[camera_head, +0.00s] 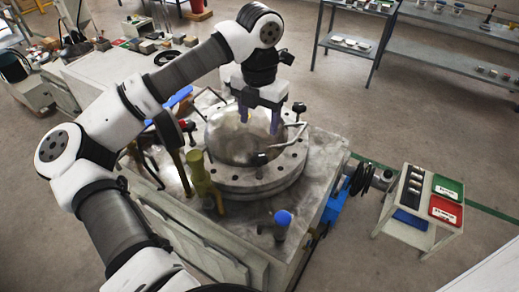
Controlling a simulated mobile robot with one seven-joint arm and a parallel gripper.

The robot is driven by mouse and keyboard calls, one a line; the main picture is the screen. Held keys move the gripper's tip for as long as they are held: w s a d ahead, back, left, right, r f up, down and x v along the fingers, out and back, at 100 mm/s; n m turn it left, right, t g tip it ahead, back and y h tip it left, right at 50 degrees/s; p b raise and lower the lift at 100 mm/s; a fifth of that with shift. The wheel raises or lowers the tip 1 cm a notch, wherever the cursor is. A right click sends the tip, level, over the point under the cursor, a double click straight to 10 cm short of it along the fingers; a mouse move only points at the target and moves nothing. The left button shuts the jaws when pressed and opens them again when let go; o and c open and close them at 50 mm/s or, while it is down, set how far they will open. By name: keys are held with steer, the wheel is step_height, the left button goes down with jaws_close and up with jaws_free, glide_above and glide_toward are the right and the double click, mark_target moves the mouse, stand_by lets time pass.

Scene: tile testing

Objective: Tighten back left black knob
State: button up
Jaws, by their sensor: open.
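A round metal flange (285,170) with a domed, grey, cloudy centre sits on top of the test machine (325,160). Several black knobs show around it. One black knob (187,125) is at the left, close beside my arm. Another black knob (299,107) is at the back right, and a third black knob (258,159) is at the front of the dome. My gripper (259,124) points down over the back part of the dome, its two fingers apart with nothing between them. It is clear of all three knobs. My arm hides part of the machine's left side.
A bent metal handle (299,133) sticks up at the flange's right. An olive-yellow post (201,180) and a blue-capped knob (283,217) stand in front. A small cart (410,232) with red and green trays is at the right. Shelves (440,62) stand behind; open floor lies between.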

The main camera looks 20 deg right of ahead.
mark_target(259, 156)
step_height(259, 156, down, 12)
steer(key=p, duration=0.2)
steer(key=shift+r+p, duration=0.1)
steer(key=shift+p, duration=0.25)
steer(key=c, duration=1)
